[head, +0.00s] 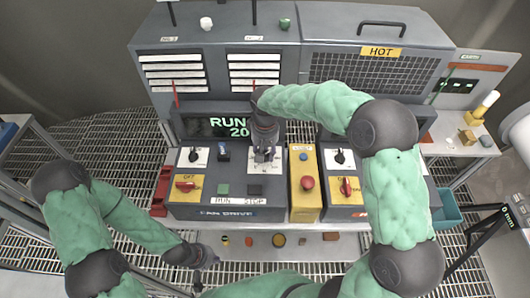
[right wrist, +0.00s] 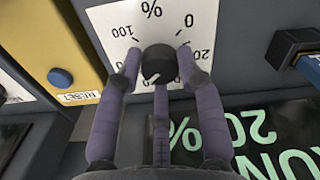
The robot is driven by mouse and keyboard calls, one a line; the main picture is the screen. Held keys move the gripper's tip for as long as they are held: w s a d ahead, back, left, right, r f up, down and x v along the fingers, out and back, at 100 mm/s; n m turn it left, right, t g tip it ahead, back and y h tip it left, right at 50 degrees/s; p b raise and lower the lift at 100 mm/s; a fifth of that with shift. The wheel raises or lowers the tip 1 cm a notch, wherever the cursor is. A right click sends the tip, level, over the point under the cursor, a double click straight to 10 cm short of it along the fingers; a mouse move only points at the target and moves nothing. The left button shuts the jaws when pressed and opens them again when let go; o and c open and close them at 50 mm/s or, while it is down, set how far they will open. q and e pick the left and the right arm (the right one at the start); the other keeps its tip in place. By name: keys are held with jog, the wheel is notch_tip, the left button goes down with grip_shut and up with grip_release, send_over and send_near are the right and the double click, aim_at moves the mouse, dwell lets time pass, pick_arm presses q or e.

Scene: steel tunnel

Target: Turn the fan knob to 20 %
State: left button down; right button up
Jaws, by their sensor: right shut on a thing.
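The fan knob is a black round knob (right wrist: 157,64) on a white % dial plate (right wrist: 105,20) marked 0, 20 and 100. My right gripper (right wrist: 158,72) is shut on the knob, its purple fingers around the knob's sides. In the head view my right gripper (head: 264,153) reaches down to the dial plate (head: 254,168) and mostly hides the knob. The display (head: 222,127) reads "RUN" and "20"; the right wrist view shows "20 %" on it (right wrist: 225,130). The knob's exact pointer angle is hard to read. My left gripper (head: 206,257) is low in front of the panel, empty.
Beside the dial are a yellow panel (head: 305,209) with a red button (head: 307,183) and a blue button (right wrist: 60,77). Red switches (head: 186,186) and another black knob (head: 340,157) stand nearby. A bench (head: 467,137) is at right.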

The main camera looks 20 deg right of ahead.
dwell(0.4)
jog(key=o, duration=1.1)
jog(key=shift+o, duration=0.2)
notch_tip(320, 180, up, 12)
jog(key=shift+f, duration=0.1)
